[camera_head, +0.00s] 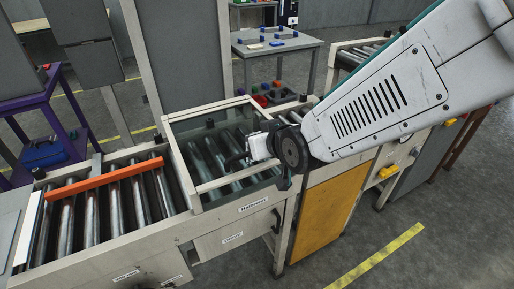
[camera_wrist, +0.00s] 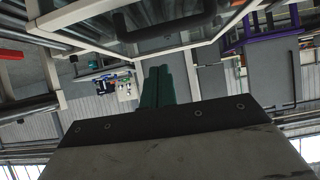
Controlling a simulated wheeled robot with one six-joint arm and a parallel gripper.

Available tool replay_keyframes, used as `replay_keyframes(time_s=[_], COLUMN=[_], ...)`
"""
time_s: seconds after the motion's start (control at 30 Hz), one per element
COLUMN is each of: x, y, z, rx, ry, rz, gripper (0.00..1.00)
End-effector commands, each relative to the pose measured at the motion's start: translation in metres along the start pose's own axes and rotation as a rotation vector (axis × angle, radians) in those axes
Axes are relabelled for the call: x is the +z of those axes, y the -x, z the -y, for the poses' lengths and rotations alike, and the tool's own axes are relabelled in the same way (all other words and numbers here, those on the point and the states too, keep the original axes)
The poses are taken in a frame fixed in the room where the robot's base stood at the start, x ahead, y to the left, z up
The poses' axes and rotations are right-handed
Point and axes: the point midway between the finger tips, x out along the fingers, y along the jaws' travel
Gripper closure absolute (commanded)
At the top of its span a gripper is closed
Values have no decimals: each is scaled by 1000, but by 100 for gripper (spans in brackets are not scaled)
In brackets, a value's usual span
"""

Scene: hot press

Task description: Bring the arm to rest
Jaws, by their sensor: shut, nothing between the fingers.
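My arm reaches in from the upper right in the head view. Its wrist end (camera_head: 262,146) is beside the glass-sided cover of the press (camera_head: 205,190), and the fingers cannot be made out clearly there. In the wrist view my gripper (camera_wrist: 157,82) shows as green fingers close together, shut and empty. A dark bar handle (camera_wrist: 168,30) lies beyond the fingertips, apart from them in the picture. Rollers show through the cover's glass.
An orange bar (camera_head: 105,176) lies across the conveyor rollers on the left. A yellow panel (camera_head: 325,215) is below the wrist. A grey table (camera_head: 277,44) with small parts stands behind, and a purple rack (camera_head: 50,110) at left. The floor at lower right is clear.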

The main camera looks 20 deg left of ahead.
Motion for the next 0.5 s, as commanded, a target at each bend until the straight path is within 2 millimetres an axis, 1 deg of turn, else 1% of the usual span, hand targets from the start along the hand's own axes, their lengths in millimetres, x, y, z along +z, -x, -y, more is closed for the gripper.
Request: replay_keyframes(time_s=[0.03,0.2,0.33,0.5], x=[21,54,72,85], y=[7,27,37,44], z=[-2,-4,-4,-3], rx=[1,1,1,0], ry=[-1,-2,-2,-2], rz=[13,7,5,2], gripper=[100,100,100,100])
